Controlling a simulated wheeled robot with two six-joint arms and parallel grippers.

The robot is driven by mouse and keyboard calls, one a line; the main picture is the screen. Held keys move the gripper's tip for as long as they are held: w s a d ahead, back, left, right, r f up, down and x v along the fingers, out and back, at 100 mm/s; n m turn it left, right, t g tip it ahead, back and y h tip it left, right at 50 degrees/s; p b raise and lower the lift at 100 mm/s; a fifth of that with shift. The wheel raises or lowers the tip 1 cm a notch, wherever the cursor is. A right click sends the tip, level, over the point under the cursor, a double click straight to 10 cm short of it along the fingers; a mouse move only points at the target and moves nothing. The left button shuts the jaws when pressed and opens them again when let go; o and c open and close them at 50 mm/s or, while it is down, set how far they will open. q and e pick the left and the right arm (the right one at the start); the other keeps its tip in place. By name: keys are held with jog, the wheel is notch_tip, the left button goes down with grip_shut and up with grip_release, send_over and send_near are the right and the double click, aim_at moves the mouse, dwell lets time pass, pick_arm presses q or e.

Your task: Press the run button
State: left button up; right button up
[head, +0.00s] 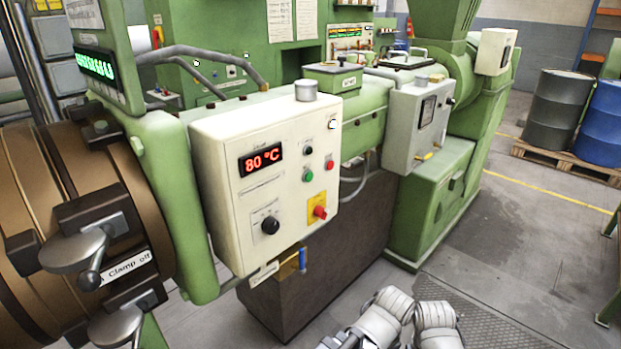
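A cream control box (230,150) is mounted on the front of the green machine. Its display (261,159) shows 80 °C in red. To the right of the display are a green button (308,175), a red button (329,163) and small black controls (307,150). Their labels are too small to read, so I cannot tell for sure which is the run button. Below are a large black knob (270,225) and a red knob on a yellow plate (320,212). Neither of my grippers is visible; only white parts of my arms show at the bottom edge.
A brown clamp assembly with a metal handle (75,250) stands out at the left. A grey box with a gauge (418,118) is farther right. Black and blue drums (606,125) stand on a pallet at the far right. The floor (530,240) before the machine is clear.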

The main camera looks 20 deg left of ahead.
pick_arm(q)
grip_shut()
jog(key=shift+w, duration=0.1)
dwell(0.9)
